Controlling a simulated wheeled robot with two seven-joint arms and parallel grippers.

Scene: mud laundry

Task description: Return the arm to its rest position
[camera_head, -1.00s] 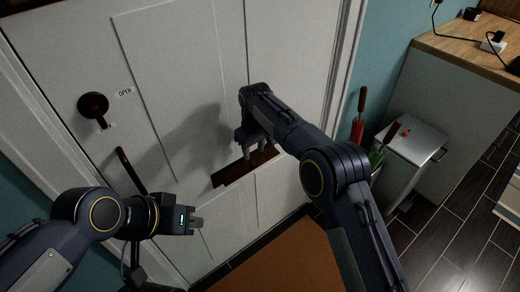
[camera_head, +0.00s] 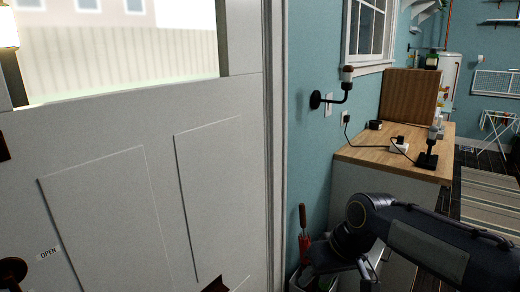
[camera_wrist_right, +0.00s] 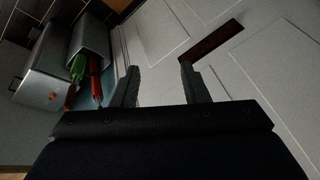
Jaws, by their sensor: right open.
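My right arm (camera_head: 400,235) comes in from the lower right of the head view, bent in front of the counter. My right gripper (camera_wrist_right: 159,80) shows clearly in the wrist view, its two fingers apart with nothing between them. The white door (camera_wrist_right: 235,50) with its dark mail slot (camera_wrist_right: 210,42) lies beyond the fingers, and the slot appears above the right finger. My left arm and gripper are out of the head view.
The door (camera_head: 110,190) fills the left of the head view. A wooden-topped counter (camera_head: 390,155) with chargers stands at right. Red (camera_wrist_right: 95,85) and green (camera_wrist_right: 76,68) umbrellas stand in a bin beside a metal box (camera_wrist_right: 45,88). A wall lamp (camera_head: 335,95) juts out by the window.

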